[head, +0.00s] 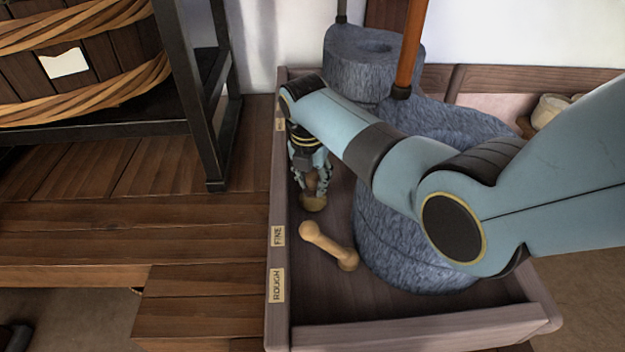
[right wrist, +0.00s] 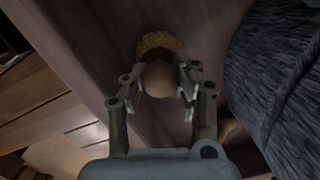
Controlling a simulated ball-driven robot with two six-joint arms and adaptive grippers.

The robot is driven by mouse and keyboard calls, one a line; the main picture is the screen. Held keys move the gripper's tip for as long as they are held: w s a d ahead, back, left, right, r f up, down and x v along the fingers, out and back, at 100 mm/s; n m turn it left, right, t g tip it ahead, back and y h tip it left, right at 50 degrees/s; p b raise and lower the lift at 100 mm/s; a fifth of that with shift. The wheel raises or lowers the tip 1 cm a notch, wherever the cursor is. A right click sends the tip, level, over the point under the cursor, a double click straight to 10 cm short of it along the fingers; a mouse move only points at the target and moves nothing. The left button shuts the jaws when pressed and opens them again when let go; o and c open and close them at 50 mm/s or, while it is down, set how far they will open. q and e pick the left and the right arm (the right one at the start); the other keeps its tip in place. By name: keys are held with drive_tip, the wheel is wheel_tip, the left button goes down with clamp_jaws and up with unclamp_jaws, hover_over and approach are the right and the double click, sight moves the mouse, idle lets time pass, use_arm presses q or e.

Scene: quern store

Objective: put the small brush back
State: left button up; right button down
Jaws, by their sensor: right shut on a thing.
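The small brush has a round wooden knob and a tan bristle head (head: 313,202). It is upright with its bristles down, over or on the tray floor along the left wall; I cannot tell if it touches. My right gripper (head: 312,181) points down and is shut on the knob. In the right wrist view, the fingers of my right gripper (right wrist: 163,86) are on both sides of the knob, with the brush's bristle head (right wrist: 158,44) beyond. The wooden tray (head: 400,331) has labels FINE (head: 278,236) and ROUGH (head: 277,285) on its left rim; a third is partly hidden. My left gripper is not in view.
A pale wooden knobbed piece (head: 328,246) lies in the tray, nearer than the brush. The grey stone quern (head: 385,240) fills the middle, partly behind my right arm. An upper stone (head: 362,62) and an orange-brown pole (head: 411,45) stand behind. A black frame (head: 205,110) stands left.

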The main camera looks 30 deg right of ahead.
sight(309, 197)
drive_tip(key=c, duration=1.5)
unclamp_jaws()
drive_tip(key=shift+f, duration=0.15)
drive_tip(key=o, duration=0.5)
drive_tip(key=shift+c, duration=0.2)
drive_tip(key=shift+r, duration=0.25)
use_arm(q)
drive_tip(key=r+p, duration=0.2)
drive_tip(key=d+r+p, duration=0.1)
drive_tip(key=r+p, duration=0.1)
drive_tip(key=p, duration=0.1)
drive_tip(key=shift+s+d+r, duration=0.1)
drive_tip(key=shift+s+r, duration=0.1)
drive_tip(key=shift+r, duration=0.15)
use_arm(e)
wheel_tip(309, 197, up, 12)
drive_tip(key=s+a, duration=0.1)
drive_tip(key=shift+a+f, duration=0.15)
drive_tip(key=shift+a, duration=0.05)
drive_tip(key=shift+s+f, duration=0.1)
